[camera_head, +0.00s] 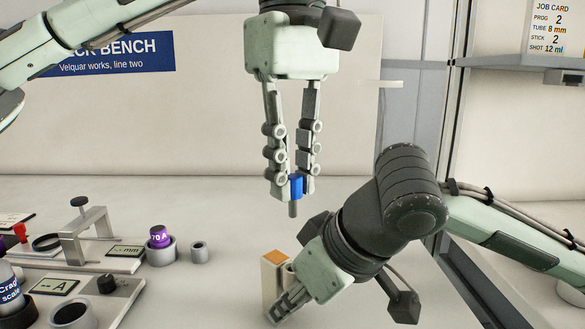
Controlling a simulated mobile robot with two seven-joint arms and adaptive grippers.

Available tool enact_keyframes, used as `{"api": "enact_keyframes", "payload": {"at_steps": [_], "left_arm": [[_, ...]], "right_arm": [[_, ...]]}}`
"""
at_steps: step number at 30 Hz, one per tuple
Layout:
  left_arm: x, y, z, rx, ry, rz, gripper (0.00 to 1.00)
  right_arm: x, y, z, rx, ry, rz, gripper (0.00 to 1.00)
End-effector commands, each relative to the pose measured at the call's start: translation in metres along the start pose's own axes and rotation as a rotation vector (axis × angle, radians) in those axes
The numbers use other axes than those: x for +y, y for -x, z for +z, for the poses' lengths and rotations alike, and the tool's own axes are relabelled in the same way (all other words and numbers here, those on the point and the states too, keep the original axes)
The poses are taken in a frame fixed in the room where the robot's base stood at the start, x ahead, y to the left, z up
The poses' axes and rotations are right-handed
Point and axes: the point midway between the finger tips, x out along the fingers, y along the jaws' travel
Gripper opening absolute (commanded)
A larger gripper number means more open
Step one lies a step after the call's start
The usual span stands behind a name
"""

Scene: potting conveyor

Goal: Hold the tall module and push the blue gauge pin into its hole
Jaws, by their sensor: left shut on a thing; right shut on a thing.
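The blue gauge pin (296,187) is between the fingertips of my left gripper (291,184), which is shut on it. Its grey shank points straight down, in the air above the bench. The tall module (270,279) stands upright on the bench below and slightly left of the pin. It is cream-coloured with an orange patch on top. My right gripper (287,303) comes in from the right, low down, and is shut on the module. That gripper hides much of the module's right side. I cannot clearly make out the hole.
At left, a purple-capped part (159,237) sits in a grey cup, with a small grey ring (199,252) beside it. A clamp fixture (85,235) and a labelled bottle (10,290) stand further left. The bench behind the module is clear.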

Motion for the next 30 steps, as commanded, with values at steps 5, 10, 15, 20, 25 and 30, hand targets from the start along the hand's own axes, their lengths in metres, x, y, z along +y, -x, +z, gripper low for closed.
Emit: {"api": "enact_keyframes", "payload": {"at_steps": [5,10,15,20,25,30], "left_arm": [[0.0,-0.001,0.0,0.0,0.166,-0.001,0.0],[0.0,-0.007,-0.001,-0.001,0.187,-0.001,0.0],[0.0,-0.019,-0.001,0.0,0.184,-0.002,0.0],[0.0,-0.03,-0.001,0.0,0.183,-0.002,0.0],[0.0,-0.042,-0.001,0.0,0.183,-0.001,0.0],[0.0,-0.054,-0.001,-0.001,0.183,-0.002,0.0]], "right_arm": [[0.0,0.0,0.0,0.001,0.0,0.0,0.04],[0.0,0.0,0.0,0.001,0.0,0.0,0.04],[0.0,0.0,0.0,0.001,0.0,0.0,0.04],[0.0,0.0,0.0,0.001,0.0,0.0,0.04],[0.0,0.0,0.0,0.001,0.0,0.0,0.04],[0.0,0.0,0.0,0.001,0.0,0.0,0.04]]}}
